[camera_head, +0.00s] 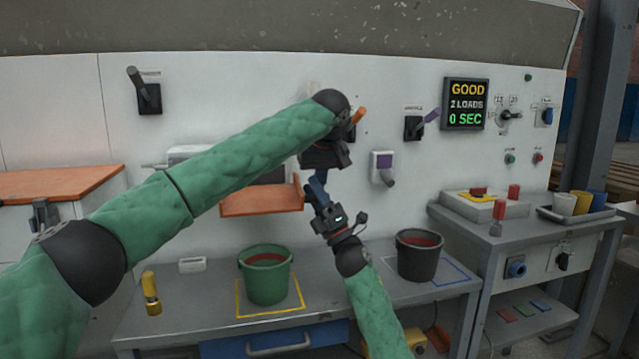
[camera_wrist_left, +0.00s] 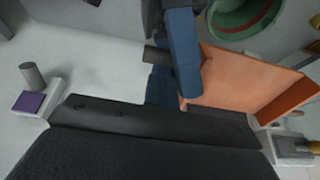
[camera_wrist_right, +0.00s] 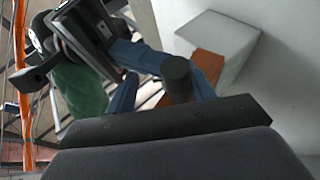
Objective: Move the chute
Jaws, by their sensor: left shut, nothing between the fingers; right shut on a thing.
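The orange chute (camera_head: 262,200) juts from the white panel above the bench, a tray with raised sides; it also shows in the left wrist view (camera_wrist_left: 245,80). My right gripper (camera_head: 314,188) is at the chute's right end. In the right wrist view its blue fingers are closed around a short dark cylindrical handle (camera_wrist_right: 177,78). My left gripper (camera_head: 320,176) points down just above the right one, its fingers shut and empty. The two grippers are very close together; whether they touch I cannot tell. My left forearm hides part of the panel behind the chute.
A green bucket (camera_head: 266,275) stands in a yellow outline below the chute. A black bucket (camera_head: 418,256) stands near a blue outline to the right. A purple-marked switch box (camera_head: 383,168) and several levers are on the panel. A yellow cylinder (camera_head: 151,292) stands at the bench's left.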

